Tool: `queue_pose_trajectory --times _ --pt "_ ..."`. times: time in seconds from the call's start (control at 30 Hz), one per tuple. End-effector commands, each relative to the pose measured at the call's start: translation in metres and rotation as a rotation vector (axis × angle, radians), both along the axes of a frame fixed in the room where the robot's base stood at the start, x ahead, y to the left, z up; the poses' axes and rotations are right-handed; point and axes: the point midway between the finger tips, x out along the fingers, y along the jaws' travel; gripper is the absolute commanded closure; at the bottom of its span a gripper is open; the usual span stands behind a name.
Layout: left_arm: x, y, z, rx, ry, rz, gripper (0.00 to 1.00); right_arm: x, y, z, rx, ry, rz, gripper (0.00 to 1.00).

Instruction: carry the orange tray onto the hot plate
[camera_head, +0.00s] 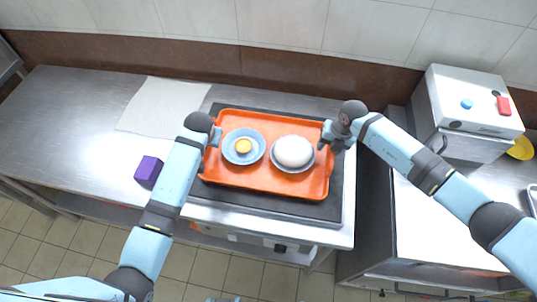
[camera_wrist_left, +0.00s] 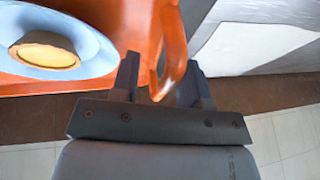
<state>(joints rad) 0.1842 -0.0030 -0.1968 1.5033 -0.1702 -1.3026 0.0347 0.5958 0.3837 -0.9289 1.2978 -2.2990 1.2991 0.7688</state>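The orange tray (camera_head: 262,184) is over the black hot plate (camera_head: 338,190); it looks level, and I cannot tell whether any gap lies beneath. My left gripper (camera_head: 213,137) is at the tray's left edge. In the left wrist view its fingers (camera_wrist_left: 162,78) stand apart on either side of the orange rim (camera_wrist_left: 172,50). My right gripper (camera_head: 329,134) is at the tray's right edge, its fingers looking spread; contact there is unclear.
A purple block (camera_head: 148,171) and a pale cloth (camera_head: 165,107) lie on the steel counter (camera_head: 75,120) at the left. A white box-shaped appliance (camera_head: 470,100) with red and blue parts stands at the right. The tiled wall is behind.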

Motion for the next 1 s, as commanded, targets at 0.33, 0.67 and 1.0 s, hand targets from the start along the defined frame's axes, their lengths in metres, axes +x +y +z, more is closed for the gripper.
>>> queue_pose_trajectory --times 0.33,0.67,1.0 --pt "-0.002 0.003 0.007 0.005 -0.003 0.004 0.59 0.0 -0.005 -0.002 -0.009 0.004 -0.004 0.54" --pt "-0.028 -0.006 0.065 0.003 -0.005 0.003 0.59 0.0 -0.006 -0.003 -0.011 0.004 -0.005 0.54" --pt "-0.047 -0.012 0.107 0.003 -0.003 0.003 0.59 0.0 -0.006 -0.002 -0.011 0.005 -0.005 0.54"
